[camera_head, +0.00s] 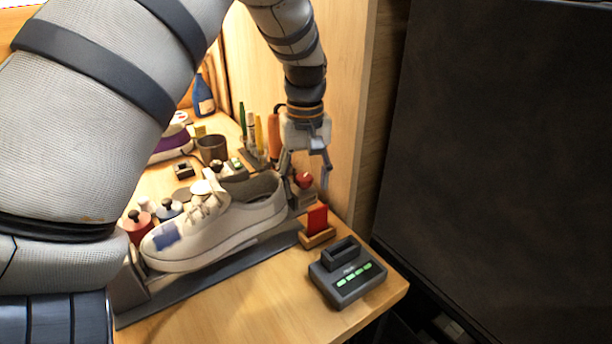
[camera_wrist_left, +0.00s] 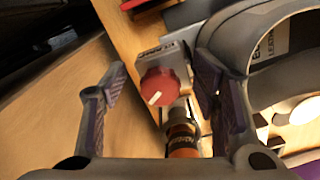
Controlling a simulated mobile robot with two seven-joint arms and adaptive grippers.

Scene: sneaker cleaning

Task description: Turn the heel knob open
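The red heel knob (camera_head: 304,180) sits on a grey block at the heel end of the white sneaker (camera_head: 236,218). In the left wrist view the round red knob (camera_wrist_left: 160,86) shows a white mark pointing to the lower left. My left gripper (camera_head: 306,166) is above the knob, fingers pointing down. In its wrist view the gripper (camera_wrist_left: 161,66) is open, with the knob between the two fingers and a gap on each side. The sneaker's collar (camera_wrist_left: 235,40) is at the upper right there. My right gripper is not in view.
A red card in a wooden holder (camera_head: 317,227) and a dark device with green lights (camera_head: 347,272) stand near the front right. An orange-handled tool (camera_head: 274,134) stands behind the gripper. A wooden wall (camera_head: 352,110) rises close on the right.

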